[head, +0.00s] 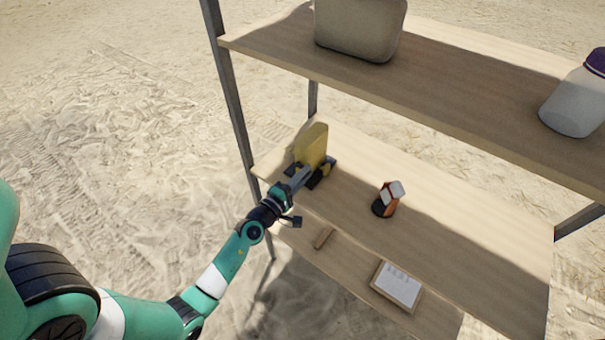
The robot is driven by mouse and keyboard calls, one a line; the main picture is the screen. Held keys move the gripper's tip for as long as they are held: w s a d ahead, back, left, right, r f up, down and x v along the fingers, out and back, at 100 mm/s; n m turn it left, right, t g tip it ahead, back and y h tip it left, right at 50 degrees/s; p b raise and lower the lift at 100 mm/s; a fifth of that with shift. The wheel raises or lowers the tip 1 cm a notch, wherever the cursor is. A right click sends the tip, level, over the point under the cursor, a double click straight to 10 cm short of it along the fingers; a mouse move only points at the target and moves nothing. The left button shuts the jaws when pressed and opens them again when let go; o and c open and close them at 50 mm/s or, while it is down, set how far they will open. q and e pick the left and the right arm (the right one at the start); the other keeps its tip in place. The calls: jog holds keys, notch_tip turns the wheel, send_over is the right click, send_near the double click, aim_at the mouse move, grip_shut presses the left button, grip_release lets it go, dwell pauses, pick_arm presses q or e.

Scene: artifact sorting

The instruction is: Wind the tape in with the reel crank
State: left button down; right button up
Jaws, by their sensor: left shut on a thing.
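A yellow tape reel (312,143) stands upright near the left end of the middle shelf. My left gripper (318,174) reaches in from the lower left and is shut on the reel at its near side. The fingers cover the part they hold, so the crank cannot be made out clearly. No loose tape can be told apart at this size. My right gripper is not in view.
On the middle shelf (450,235), an orange and black device (387,199) stands right of the reel. Lower in front lie a small wooden block (324,237) and a clipboard with paper (397,286). The upper shelf (460,75) overhangs, holding a beige container (360,28) and a purple-lidded jar (574,103).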

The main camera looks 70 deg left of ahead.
pick_arm(q)
jog(key=m, duration=0.1)
jog(key=f+m+b, duration=0.1)
jog(key=m, duration=0.1)
jog(key=m+b, duration=0.1)
jog(key=shift+d+f, duration=0.1)
jog(key=shift+f, duration=0.25)
jog(key=shift+m, duration=0.3)
jog(key=shift+f, duration=0.2)
jog(key=c, duration=0.8)
grip_release()
jog(key=shift+c, duration=0.2)
jog(key=b+v, duration=0.2)
jog(key=v, duration=0.9)
jog(key=shift+s+b, duration=0.25)
jog(key=shift+b, duration=0.05)
